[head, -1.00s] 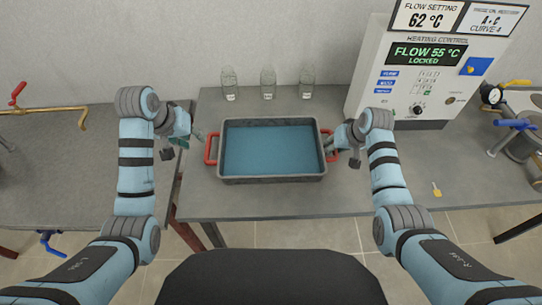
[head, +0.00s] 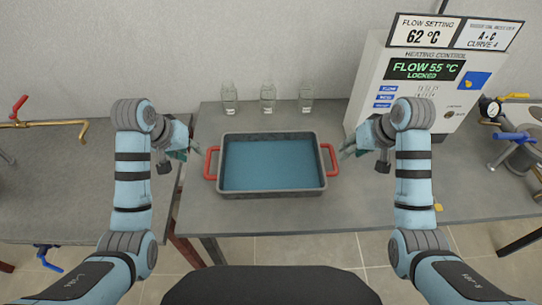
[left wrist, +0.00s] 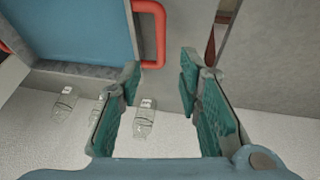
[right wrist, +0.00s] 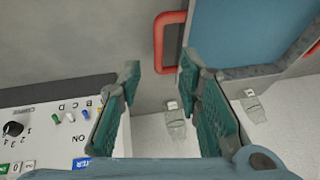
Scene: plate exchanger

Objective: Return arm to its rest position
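A grey rectangular tray (head: 271,192) with blue liquid or a blue floor inside sits on the table, with a red handle at each end. My left gripper (head: 190,150) is apart from the left red handle (head: 210,162), up and to its left. Its fingers (left wrist: 160,85) are open and empty in the left wrist view. My right gripper (head: 349,150) is apart from the right red handle (head: 330,160), up and to its right. Its fingers (right wrist: 158,85) are open and empty in the right wrist view.
Several clear bottles (head: 268,98) stand behind the tray. A heating control panel (head: 420,85) reading FLOW 55 °C LOCKED stands at the back right. Pipes with red (head: 19,104) and blue (head: 515,137) valve handles lie at the sides. The table in front of the tray is clear.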

